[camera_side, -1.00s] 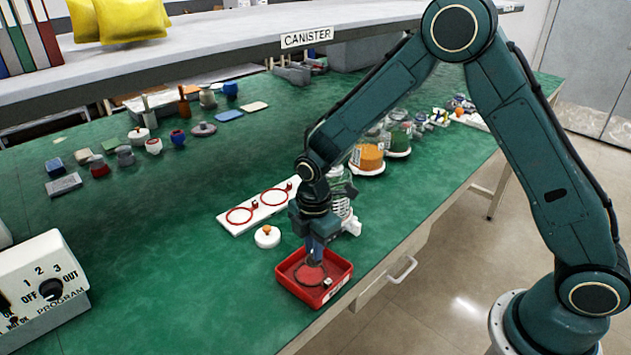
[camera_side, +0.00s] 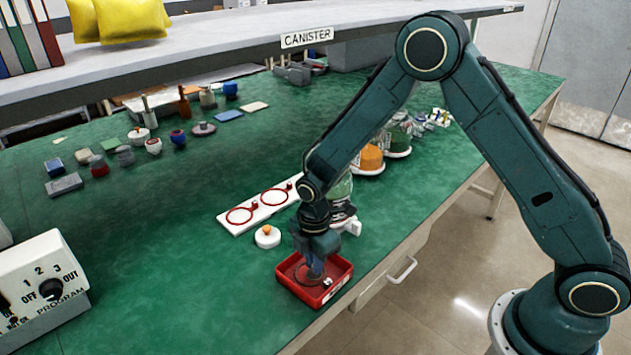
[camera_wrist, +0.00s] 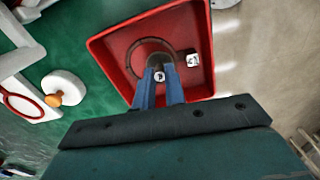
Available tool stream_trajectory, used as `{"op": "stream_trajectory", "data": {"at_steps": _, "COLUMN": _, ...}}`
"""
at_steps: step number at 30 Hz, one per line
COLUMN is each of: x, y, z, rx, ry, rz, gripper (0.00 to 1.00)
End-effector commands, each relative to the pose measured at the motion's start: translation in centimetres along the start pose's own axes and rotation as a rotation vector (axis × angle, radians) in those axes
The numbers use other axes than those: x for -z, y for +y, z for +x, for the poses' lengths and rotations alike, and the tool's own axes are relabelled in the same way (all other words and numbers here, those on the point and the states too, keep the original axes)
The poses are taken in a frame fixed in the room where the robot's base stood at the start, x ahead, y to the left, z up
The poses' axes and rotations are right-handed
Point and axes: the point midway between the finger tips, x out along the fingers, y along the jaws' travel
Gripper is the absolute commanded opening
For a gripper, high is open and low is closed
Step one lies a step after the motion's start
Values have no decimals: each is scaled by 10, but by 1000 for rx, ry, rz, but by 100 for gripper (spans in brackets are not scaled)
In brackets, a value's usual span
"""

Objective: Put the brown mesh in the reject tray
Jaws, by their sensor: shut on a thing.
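The red reject tray (camera_side: 338,284) stands at the front edge of the green bench; it also fills the upper middle of the wrist view (camera_wrist: 112,50). The brown mesh shows in the wrist view as a dark round rim (camera_wrist: 143,43) inside the tray. My gripper (camera_wrist: 160,82) points down into the tray, its blue fingers shut on the near side of the mesh, where a small marked tab shows. In the side view my gripper (camera_side: 313,279) is low within the tray walls and partly hides the mesh. Whether the mesh touches the tray floor I cannot tell.
A white plate with red rings (camera_side: 239,228) and a white lid with an orange knob (camera_side: 267,237) lie left of the tray. A clear canister stands close behind my wrist. A white tag (camera_wrist: 193,60) shows in the tray. The bench left of these is free.

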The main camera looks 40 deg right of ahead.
Motion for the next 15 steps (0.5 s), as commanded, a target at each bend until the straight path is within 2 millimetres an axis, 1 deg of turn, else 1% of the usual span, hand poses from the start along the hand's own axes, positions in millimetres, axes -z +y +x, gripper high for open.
{"op": "stream_trajectory", "data": {"at_steps": 13, "x": 0, "y": 0, "z": 9, "rx": 0, "ry": 0, "rz": 0, "gripper": 0}}
{"op": "stream_trajectory", "data": {"at_steps": 14, "x": 0, "y": 0, "z": 10, "rx": 0, "ry": 0, "rz": 0, "gripper": 14}}
{"op": "stream_trajectory", "data": {"at_steps": 15, "x": 0, "y": 0, "z": 9, "rx": 0, "ry": 0, "rz": 0, "gripper": 22}}
